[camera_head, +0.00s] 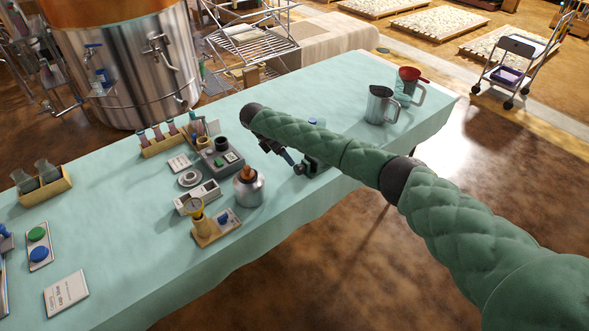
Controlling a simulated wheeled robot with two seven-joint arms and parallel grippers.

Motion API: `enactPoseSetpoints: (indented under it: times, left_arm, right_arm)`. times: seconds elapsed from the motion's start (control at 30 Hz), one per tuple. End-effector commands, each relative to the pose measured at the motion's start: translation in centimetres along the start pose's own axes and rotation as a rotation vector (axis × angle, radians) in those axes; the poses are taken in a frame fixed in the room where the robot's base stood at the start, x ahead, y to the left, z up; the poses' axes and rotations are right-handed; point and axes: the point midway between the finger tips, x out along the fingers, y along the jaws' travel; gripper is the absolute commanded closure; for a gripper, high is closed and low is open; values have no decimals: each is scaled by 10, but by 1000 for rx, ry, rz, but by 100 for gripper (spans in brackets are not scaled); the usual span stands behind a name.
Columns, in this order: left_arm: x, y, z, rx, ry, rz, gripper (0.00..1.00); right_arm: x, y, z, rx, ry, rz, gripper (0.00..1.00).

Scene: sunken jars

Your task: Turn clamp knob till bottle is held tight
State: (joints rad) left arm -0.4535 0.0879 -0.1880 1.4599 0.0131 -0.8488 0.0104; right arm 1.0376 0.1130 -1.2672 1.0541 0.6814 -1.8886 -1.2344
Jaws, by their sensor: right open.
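My right arm, in a green quilted sleeve, reaches in from the right across the table. Its small dark right gripper (288,158) hangs below the arm's far end, open, close to the left side of a dark green device (314,167). This device looks like the clamp and has a small dark round part at its lower left, possibly the knob. I cannot tell whether the gripper touches it. A small blue top (313,121) shows just above the arm; it may belong to the bottle, whose body is hidden. My left gripper is not in view.
On the green-covered table (120,205), a metal pot (249,190), a wooden stand with a yellow funnel (196,208) and a grey device (222,158) stand left of the gripper. Metal jugs (379,107) stand behind the arm. The table's front edge is near the clamp.

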Motion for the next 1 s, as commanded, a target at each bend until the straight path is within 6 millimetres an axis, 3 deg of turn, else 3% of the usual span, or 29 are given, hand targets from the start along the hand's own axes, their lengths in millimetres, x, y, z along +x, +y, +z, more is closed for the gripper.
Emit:
enactPoseSetpoints:
  times: [0.13, 0.37, 0.8, 1.0]
  left_arm:
    - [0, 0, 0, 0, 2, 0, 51]
    - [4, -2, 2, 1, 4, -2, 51]
    - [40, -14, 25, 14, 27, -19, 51]
    - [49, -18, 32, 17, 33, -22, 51]
  right_arm:
    - [0, -1, 0, -138, -1, -4, 39]
    - [6, -1, 1, -193, -1, -5, 39]
    - [62, -2, 1, -190, -1, -5, 39]
    - [76, -1, 1, -190, -1, -4, 39]
